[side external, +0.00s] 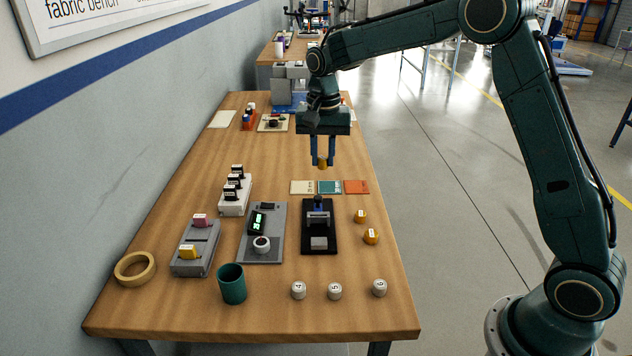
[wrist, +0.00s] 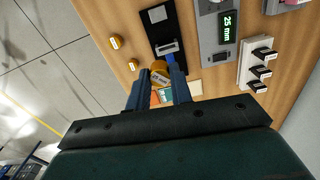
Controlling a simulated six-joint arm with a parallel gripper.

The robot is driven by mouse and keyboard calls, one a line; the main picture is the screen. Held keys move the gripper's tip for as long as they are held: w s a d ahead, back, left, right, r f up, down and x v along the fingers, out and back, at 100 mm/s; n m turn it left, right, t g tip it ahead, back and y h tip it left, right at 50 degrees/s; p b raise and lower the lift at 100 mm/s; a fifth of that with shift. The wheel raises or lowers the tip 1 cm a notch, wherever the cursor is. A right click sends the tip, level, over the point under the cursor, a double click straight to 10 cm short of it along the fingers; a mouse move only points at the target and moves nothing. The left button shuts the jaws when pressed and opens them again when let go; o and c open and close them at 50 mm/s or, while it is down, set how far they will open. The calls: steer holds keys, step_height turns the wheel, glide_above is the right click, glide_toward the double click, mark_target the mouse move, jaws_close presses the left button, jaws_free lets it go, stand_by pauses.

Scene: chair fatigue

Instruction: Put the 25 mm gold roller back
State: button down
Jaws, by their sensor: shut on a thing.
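My gripper (side external: 322,158) is shut on a gold roller (side external: 322,164) and holds it above the bench, behind the colour swatches. In the wrist view the roller (wrist: 159,68) sits between the two blue fingers, and its label seems to read 25 mm. Two more gold rollers, a rear one (side external: 361,216) and a front one (side external: 371,236), stand on the bench at the right; their labels are too small to read. A grey device (side external: 262,232) has a display (wrist: 228,25) reading 25 mm in the wrist view.
A black fixture (side external: 319,228) stands beside the grey device. Cream, teal (side external: 329,187) and orange swatches lie behind it. A white block (side external: 235,195) holds black-handled pieces. Several white numbered weights (side external: 335,291), a green cup (side external: 232,284) and a tape ring (side external: 135,269) are in front.

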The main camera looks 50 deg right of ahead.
steer(key=w+d+m, duration=0.2)
steer(key=d+m, duration=0.6)
steer(key=d, duration=1.1)
glide_above(360, 203)
step_height(360, 203, down, 17)
steer(key=shift+w+r, duration=0.1)
steer(key=shift+r, duration=0.1)
steer(key=shift+f, duration=0.1)
steer(key=shift+f, duration=2)
steer(key=shift+f, duration=0.1)
steer(key=c, duration=1.3)
jaws_free()
steer(key=shift+o, duration=0.2)
